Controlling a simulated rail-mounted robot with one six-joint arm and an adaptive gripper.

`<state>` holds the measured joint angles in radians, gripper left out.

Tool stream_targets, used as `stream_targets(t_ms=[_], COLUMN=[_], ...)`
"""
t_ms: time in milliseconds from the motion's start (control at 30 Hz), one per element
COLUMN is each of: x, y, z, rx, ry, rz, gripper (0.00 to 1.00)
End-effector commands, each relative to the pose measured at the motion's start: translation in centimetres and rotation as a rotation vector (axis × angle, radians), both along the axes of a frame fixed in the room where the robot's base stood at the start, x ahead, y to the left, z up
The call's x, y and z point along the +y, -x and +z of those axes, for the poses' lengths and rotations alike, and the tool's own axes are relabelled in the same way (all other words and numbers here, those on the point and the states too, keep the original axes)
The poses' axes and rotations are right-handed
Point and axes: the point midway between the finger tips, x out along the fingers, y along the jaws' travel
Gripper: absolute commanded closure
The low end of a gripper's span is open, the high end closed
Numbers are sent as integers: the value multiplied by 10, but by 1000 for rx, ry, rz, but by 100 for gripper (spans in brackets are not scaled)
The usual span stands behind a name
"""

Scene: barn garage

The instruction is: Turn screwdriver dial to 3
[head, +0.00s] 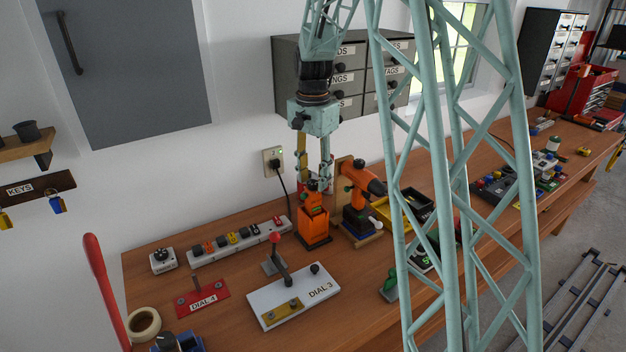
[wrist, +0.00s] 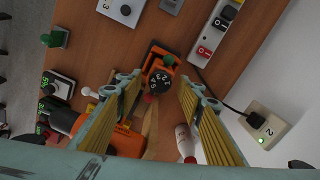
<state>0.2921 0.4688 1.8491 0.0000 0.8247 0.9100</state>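The orange screwdriver (head: 313,217) stands upright on the workbench, in front of the wall outlet. In the wrist view its round black dial (wrist: 160,82) with white numbers faces the camera, above an orange body (wrist: 161,58). The numbers are too small and blurred for me to tell the setting. My gripper (head: 314,176) points down over the screwdriver. In the wrist view its two yellow-padded fingers (wrist: 158,88) are spread, one on each side of the dial, with nothing between them. I see no contact, and the height gap to the dial is unclear.
An orange drill (head: 364,178) on a stand is close on the right; it also shows in the wrist view (wrist: 108,138). A power strip (head: 234,240) and a plugged cord (head: 284,190) are on the left.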

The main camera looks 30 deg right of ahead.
Motion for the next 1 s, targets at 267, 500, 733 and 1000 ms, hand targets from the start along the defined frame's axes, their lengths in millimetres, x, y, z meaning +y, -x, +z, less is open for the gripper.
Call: stream_targets(t_ms=[267,500,733,1000], x=[0,0,0,0], y=[0,0,0,0], z=[-6,-6,-6,-6], rx=[-1,-1,-1,-1], ry=[1,1,1,1], rz=[0,0,0,12], gripper=[65,70,90,90])
